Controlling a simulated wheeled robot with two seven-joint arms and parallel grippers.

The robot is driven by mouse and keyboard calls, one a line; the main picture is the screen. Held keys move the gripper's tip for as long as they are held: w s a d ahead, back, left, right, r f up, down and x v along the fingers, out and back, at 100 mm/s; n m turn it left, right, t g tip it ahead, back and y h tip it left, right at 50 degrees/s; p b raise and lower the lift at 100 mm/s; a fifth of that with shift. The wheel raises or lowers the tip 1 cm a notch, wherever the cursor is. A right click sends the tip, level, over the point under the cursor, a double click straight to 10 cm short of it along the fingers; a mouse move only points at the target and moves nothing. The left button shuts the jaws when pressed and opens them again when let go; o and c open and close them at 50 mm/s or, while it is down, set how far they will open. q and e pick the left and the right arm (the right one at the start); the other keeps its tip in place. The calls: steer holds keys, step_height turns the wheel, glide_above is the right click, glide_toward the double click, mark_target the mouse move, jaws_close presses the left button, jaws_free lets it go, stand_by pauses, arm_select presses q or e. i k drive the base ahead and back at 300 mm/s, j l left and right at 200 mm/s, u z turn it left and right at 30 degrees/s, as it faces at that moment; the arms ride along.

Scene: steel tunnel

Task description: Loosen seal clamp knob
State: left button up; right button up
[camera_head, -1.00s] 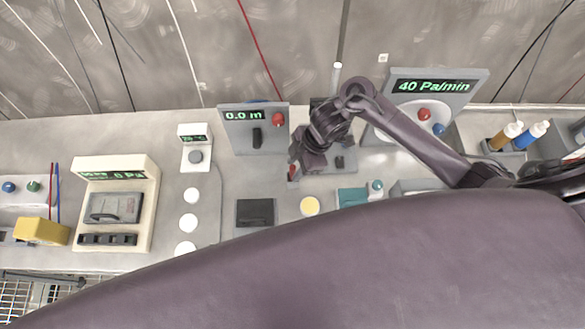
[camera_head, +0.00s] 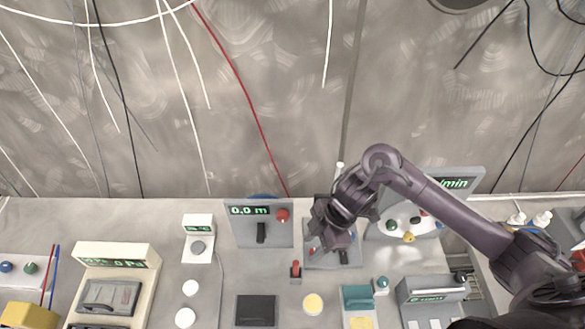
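My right gripper (camera_head: 328,248) points down over a small grey panel (camera_head: 352,262) on the bench, its arm coming in from the right. A black lever or handle shows on the panel just below the gripper, and a white-tipped rod (camera_head: 339,170) rises behind it. I cannot make out whether the fingers are apart or touch anything. No part is clearly recognisable as the seal clamp knob; the gripper hides part of the panel. A red-topped lever (camera_head: 295,270) stands just left of the panel. My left gripper is not in view.
A "0.0 m" display box (camera_head: 262,228) with a red button stands left of my gripper. A larger display panel (camera_head: 455,186) with coloured knobs stands behind my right arm. A black pad (camera_head: 255,310), yellow disc (camera_head: 313,304) and teal block (camera_head: 357,298) lie in front.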

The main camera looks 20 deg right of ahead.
mark_target(383, 282)
steer(key=k, duration=1.5)
